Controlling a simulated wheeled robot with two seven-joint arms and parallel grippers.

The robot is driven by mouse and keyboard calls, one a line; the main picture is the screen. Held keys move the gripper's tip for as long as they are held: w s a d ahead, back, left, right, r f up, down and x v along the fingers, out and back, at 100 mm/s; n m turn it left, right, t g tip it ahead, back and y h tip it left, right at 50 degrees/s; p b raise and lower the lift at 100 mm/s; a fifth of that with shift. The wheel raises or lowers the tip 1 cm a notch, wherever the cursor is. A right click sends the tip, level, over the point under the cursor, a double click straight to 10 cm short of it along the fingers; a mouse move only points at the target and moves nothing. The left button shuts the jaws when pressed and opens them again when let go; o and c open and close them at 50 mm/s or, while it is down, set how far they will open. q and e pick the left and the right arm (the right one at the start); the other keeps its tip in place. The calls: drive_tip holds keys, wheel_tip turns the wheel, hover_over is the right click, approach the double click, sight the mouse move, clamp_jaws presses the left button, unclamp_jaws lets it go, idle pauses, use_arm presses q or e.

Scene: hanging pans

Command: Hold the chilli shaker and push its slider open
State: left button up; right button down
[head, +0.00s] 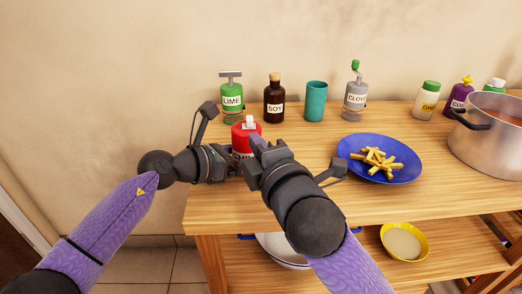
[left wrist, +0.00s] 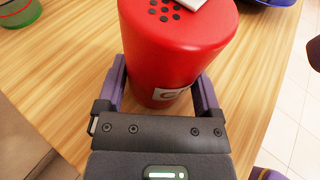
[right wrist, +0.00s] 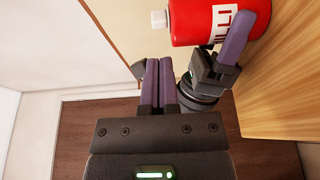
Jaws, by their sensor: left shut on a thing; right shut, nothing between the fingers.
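The red chilli shaker (head: 241,131) stands near the front left of the table, with a white slider (head: 249,122) on its top. In the left wrist view, several dark holes show on the red top (left wrist: 190,40), with the white slider (left wrist: 191,5) beside them. My left gripper (left wrist: 160,78) is shut around the shaker's body from the left, one finger on each side. My right gripper (head: 258,141) is shut and empty, close in front of the shaker near its top. In the right wrist view, its fingertips (right wrist: 158,63) are apart from the shaker (right wrist: 195,22).
A lime bottle (head: 232,105), soy bottle (head: 274,100), teal cup (head: 316,100) and clove bottle (head: 355,98) stand behind. A blue plate (head: 347,147) of fries and a large pot (head: 485,150) are at right. A yellow bowl (head: 403,243) is on the lower shelf.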

drive_tip(key=shift+v, duration=1.75)
